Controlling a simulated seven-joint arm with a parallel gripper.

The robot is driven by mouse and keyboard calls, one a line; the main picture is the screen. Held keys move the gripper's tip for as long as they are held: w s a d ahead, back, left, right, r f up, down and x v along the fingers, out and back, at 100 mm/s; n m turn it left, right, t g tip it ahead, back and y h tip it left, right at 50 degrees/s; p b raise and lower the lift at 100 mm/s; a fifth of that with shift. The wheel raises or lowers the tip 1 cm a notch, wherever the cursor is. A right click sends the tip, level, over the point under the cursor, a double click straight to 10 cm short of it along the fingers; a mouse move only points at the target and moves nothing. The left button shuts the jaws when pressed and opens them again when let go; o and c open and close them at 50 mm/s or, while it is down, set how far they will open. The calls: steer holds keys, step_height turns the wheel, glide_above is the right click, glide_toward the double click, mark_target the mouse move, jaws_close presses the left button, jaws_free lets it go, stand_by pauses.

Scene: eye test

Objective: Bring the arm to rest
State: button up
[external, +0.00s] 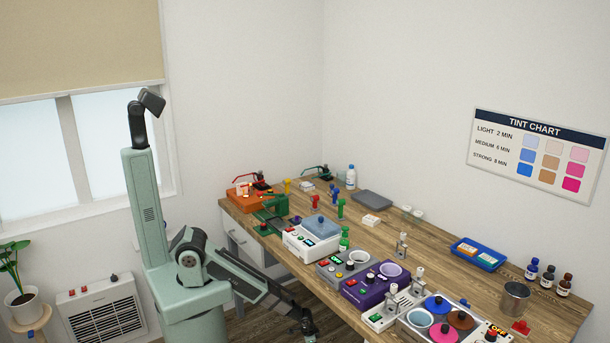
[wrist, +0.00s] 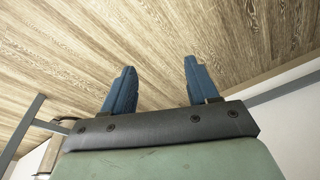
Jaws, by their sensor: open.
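My gripper (external: 309,332) hangs low at the bottom edge of the external view, in front of the desk's near side. My arm reaches down and right to it from my green column, and its fingers are too small and cut off to make out there. In the wrist view my gripper (wrist: 160,68) has two blue fingers standing well apart. Nothing shows between them except a wooden surface beyond; I cannot tell whether that is floor or desk. The gripper touches nothing that I can see.
The wooden desk (external: 455,238) runs along the right, crowded with devices, bottles and cups. A purple device (external: 372,289) sits close to its near edge. A white heater (external: 101,311) and a potted plant (external: 24,303) stand at left. A tint chart (external: 537,150) hangs on the wall.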

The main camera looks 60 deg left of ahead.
steer(key=s+a+r+n+g, duration=0.2)
steer(key=s+a+g, duration=0.2)
steer(key=s+a, duration=0.6)
steer(key=s+a+r+n+g, duration=0.2)
steer(key=s+a+n+g, duration=0.1)
steer(key=s+a, duration=0.8)
steer(key=shift+s+g+y, duration=0.3)
steer(key=shift+s+g, duration=0.6)
steer(key=shift+s, duration=0.1)
